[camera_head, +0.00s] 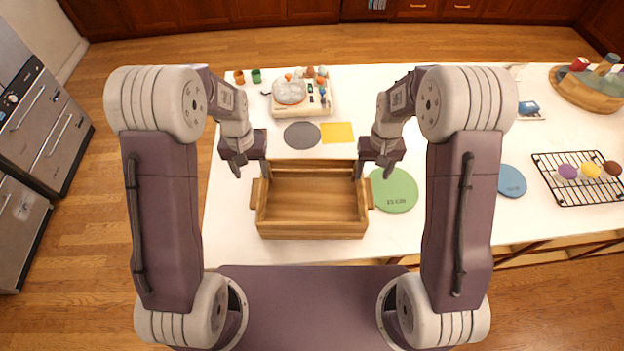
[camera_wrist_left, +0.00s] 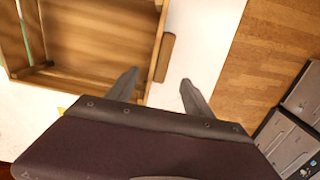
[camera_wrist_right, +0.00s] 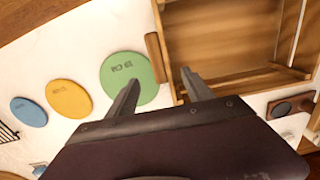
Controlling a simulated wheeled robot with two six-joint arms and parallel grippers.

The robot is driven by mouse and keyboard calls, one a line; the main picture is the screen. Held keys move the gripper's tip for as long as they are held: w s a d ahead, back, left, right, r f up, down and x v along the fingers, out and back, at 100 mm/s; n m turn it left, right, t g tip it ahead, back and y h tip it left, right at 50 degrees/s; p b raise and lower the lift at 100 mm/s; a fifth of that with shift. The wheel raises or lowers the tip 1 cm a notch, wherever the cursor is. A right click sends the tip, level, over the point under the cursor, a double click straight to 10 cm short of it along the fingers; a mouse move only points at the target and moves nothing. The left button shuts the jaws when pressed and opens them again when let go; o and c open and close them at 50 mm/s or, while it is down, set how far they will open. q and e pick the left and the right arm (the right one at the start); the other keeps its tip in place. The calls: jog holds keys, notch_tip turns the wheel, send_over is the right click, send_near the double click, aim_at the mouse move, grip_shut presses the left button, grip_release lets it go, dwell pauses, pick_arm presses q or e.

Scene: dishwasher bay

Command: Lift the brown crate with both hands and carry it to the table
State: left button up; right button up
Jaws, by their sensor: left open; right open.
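The brown wooden crate (camera_head: 312,230) is open-topped, looks empty and stands upright on the white table (camera_head: 235,225) close to its near edge. It has a small handle block on each short side: the left one (camera_wrist_left: 166,57) and the right one (camera_wrist_right: 155,57). My left gripper (camera_head: 252,172) is open above the left handle; in its wrist view the handle lies ahead, between the line of the two fingers. My right gripper (camera_head: 373,172) is open above the right handle, likewise lined up between its fingers. Neither gripper holds anything, and I cannot tell any contact.
A green disc (camera_head: 394,190) lies close to the crate's right side. A dark grey disc (camera_head: 302,135) and a yellow square (camera_head: 337,132) lie behind it. A wire rack (camera_head: 580,190) stands at right, a cream tray (camera_head: 318,106) at the back. Steel appliances (camera_head: 40,135) stand at left.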

aim_at(256, 191)
jog(key=shift+w, duration=0.3)
pick_arm(q)
jog(key=f, duration=0.7)
jog(key=shift+s, duration=0.4)
pick_arm(e)
jog(key=f, duration=0.3)
jog(key=s+f, duration=0.1)
jog(key=f, duration=0.3)
jog(key=shift+s, duration=0.2)
pick_arm(q)
jog(key=shift+s+f, duration=0.25)
jog(key=shift+f, duration=0.25)
pick_arm(e)
jog(key=shift+s+f, duration=0.3)
jog(key=shift+f, duration=0.25)
pick_arm(q)
jog(key=shift+f, duration=0.2)
pick_arm(e)
jog(key=shift+w+f, duration=0.1)
jog(key=shift+f, duration=0.05)
pick_arm(q)
jog(key=shift+w, duration=0.15)
pick_arm(e)
jog(key=shift+w, duration=0.1)
pick_arm(q)
jog(key=shift+c, duration=0.3)
pick_arm(e)
jog(key=shift+c, duration=0.3)
